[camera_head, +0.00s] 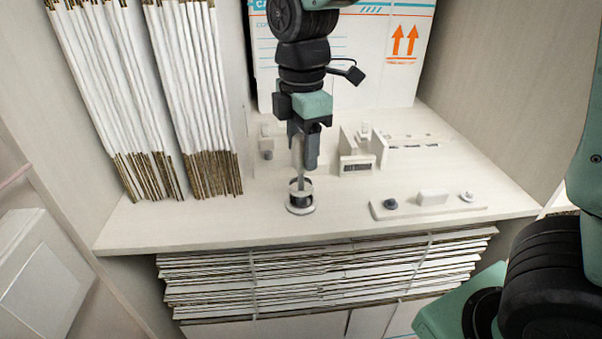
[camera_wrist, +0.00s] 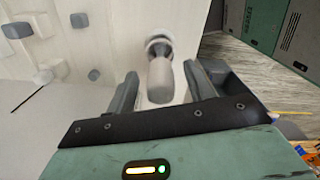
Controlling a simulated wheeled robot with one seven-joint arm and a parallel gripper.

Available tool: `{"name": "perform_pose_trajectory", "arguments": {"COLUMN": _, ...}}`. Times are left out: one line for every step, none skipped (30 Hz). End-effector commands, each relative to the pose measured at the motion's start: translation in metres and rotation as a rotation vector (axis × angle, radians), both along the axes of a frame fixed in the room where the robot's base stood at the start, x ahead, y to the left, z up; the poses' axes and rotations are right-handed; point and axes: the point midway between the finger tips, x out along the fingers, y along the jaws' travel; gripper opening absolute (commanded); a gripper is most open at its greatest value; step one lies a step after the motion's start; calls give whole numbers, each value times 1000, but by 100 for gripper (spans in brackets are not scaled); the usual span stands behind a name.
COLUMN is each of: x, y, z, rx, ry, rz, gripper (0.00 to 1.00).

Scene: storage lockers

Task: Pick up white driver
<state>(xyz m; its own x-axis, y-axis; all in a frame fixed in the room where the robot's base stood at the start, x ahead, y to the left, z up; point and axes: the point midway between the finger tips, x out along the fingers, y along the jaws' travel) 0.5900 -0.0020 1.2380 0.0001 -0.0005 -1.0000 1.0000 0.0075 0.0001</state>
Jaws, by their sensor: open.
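The white driver (camera_head: 299,178) stands upright in a small round holder (camera_head: 301,208) near the front edge of the shelf. In the wrist view the driver (camera_wrist: 160,82) shows as a pale rounded handle between the two fingers, with the round holder (camera_wrist: 158,42) beyond it. My gripper (camera_head: 304,160) points down over the driver; it also shows in the wrist view (camera_wrist: 160,74). Its fingers are open on either side of the handle, with a visible gap on both sides. The fingers partly hide the upper handle in the head view.
On the shelf (camera_head: 190,225), a pale block device (camera_head: 357,164) and a flat base with small knobs (camera_head: 430,204) stand to the right. Rods with white sleeves (camera_head: 150,90) lean at the left, and a white box (camera_head: 350,75) stands behind. Flattened cardboard (camera_head: 320,275) is stacked below.

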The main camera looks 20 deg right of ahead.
Motion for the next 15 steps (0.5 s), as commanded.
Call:
{"name": "perform_pose_trajectory", "arguments": {"x": -1, "y": 0, "z": -5, "rx": -2, "ry": 5, "rz": 0, "gripper": 53}}
{"name": "perform_pose_trajectory", "arguments": {"x": -1, "y": 0, "z": -10, "rx": -1, "ry": 5, "rz": 0, "gripper": 53}}
{"name": "perform_pose_trajectory", "arguments": {"x": -1, "y": 0, "z": -15, "rx": 0, "ry": 4, "rz": 0, "gripper": 53}}
{"name": "perform_pose_trajectory", "arguments": {"x": -1, "y": 0, "z": -18, "rx": 0, "ry": 5, "rz": 0, "gripper": 53}}
{"name": "perform_pose_trajectory", "arguments": {"x": -1, "y": 0, "z": -20, "rx": 0, "ry": 3, "rz": 0, "gripper": 53}}
{"name": "perform_pose_trajectory", "arguments": {"x": -1, "y": 0, "z": -22, "rx": 1, "ry": 1, "rz": 0, "gripper": 53}}
{"name": "perform_pose_trajectory", "arguments": {"x": -1, "y": 0, "z": -23, "rx": 1, "ry": 1, "rz": 0, "gripper": 53}}
{"name": "perform_pose_trajectory", "arguments": {"x": 0, "y": 0, "z": -24, "rx": 1, "ry": 1, "rz": 0, "gripper": 53}}
{"name": "perform_pose_trajectory", "arguments": {"x": 0, "y": 0, "z": -24, "rx": 1, "ry": 0, "rz": 0, "gripper": 53}}
{"name": "perform_pose_trajectory", "arguments": {"x": 0, "y": 0, "z": -24, "rx": 1, "ry": 0, "rz": 0, "gripper": 53}}
{"name": "perform_pose_trajectory", "arguments": {"x": 0, "y": 0, "z": -24, "rx": 1, "ry": 0, "rz": 0, "gripper": 53}}
{"name": "perform_pose_trajectory", "arguments": {"x": 0, "y": 0, "z": -24, "rx": 1, "ry": 0, "rz": 0, "gripper": 53}}
{"name": "perform_pose_trajectory", "arguments": {"x": 0, "y": 0, "z": -24, "rx": 1, "ry": 0, "rz": 0, "gripper": 53}}
{"name": "perform_pose_trajectory", "arguments": {"x": 0, "y": 0, "z": -24, "rx": 1, "ry": 0, "rz": 0, "gripper": 47}}
{"name": "perform_pose_trajectory", "arguments": {"x": 0, "y": 0, "z": -24, "rx": 1, "ry": 0, "rz": 0, "gripper": 36}}
